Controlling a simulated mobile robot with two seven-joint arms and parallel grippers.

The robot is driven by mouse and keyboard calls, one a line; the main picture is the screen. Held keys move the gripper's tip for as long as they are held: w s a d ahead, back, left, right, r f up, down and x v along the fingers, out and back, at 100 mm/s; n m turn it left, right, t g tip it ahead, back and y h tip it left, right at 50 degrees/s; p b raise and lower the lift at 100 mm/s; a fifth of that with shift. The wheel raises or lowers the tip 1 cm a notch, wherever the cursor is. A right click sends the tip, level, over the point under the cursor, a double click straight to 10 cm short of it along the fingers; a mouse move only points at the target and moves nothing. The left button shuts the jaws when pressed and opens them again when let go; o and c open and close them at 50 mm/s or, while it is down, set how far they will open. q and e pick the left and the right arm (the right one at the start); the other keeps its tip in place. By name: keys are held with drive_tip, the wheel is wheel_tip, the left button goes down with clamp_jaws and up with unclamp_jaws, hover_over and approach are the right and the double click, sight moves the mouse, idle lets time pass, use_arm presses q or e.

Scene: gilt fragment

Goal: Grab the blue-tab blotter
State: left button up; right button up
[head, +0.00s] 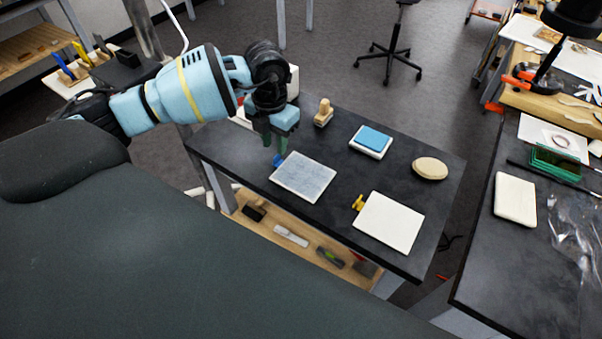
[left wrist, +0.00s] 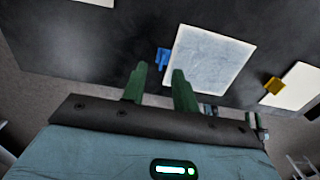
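The blue-tab blotter (head: 303,178) is a grey-blue square pad lying flat on the dark table, with a small blue tab (head: 278,160) at its upper left side. In the left wrist view the blotter (left wrist: 209,60) lies beyond the fingers, and its blue tab (left wrist: 162,58) sticks out on its left. My left gripper (head: 275,147) hangs just above and beside the tab in the head view. Its green fingers (left wrist: 158,84) are apart with nothing between them, and the tab shows past the fingertips. My right gripper is not in view.
A white pad with a yellow tab (head: 390,222) lies to the right on the same table (head: 240,150). A blue-topped pad (head: 371,140), an oval beige block (head: 430,168) and a wooden stamp (head: 323,113) stand farther back. A cluttered second table (head: 480,290) is at right.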

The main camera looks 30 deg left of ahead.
sight(277, 155)
use_arm(q)
drive_tip(key=shift+d+f, duration=0.15)
drive_tip(key=shift+f, duration=1.6)
clamp_jaws()
drive_tip(key=shift+r, duration=0.85)
drive_tip(key=shift+s+d+r, duration=0.1)
drive_tip(key=shift+d+r, duration=0.15)
drive_tip(key=shift+r, duration=0.75)
drive_tip(key=s+d, duration=0.2)
drive_tip(key=d, duration=0.2)
drive_tip(key=s+d+r, duration=0.1)
drive_tip(key=s+d, duration=0.2)
drive_tip(key=d, duration=0.1)
drive_tip(key=s+d, duration=0.3)
drive_tip(key=d, duration=0.2)
drive_tip(key=shift+s+r, duration=0.15)
drive_tip(key=shift+s, duration=0.1)
